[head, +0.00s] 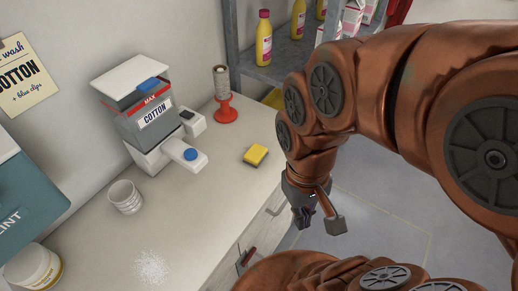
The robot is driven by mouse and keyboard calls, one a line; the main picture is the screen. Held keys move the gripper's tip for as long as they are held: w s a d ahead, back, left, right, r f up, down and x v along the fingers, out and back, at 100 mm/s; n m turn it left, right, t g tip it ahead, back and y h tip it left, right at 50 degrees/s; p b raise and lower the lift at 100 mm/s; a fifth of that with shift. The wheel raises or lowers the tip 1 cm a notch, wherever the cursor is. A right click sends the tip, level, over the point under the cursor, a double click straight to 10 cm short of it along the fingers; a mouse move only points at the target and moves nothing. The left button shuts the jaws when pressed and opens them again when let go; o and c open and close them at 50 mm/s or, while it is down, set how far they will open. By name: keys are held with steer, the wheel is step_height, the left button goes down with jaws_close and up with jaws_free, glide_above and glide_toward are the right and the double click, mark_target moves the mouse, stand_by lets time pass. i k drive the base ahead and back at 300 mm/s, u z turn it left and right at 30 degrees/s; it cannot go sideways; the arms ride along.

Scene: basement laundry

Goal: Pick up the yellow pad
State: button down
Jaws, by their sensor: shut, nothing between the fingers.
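The yellow pad (255,155) lies flat on the pale counter, near its right edge. It looks like a small block with a yellow top and a dark lower layer. My gripper (322,222) hangs from my copper-coloured arm beyond the counter's edge, to the right of and nearer than the pad. It is apart from the pad and holds nothing. My arm covers part of the view on the right.
A red-based spool holder (225,113) stands behind the pad. A shelf (287,67) with yellow bottles stands behind.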

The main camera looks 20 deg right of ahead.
mark_target(256, 154)
steer(key=u, duration=0.45)
steer(key=k, duration=1)
steer(key=u, duration=0.55)
steer(key=i, duration=0.5)
steer(key=u, duration=0.2)
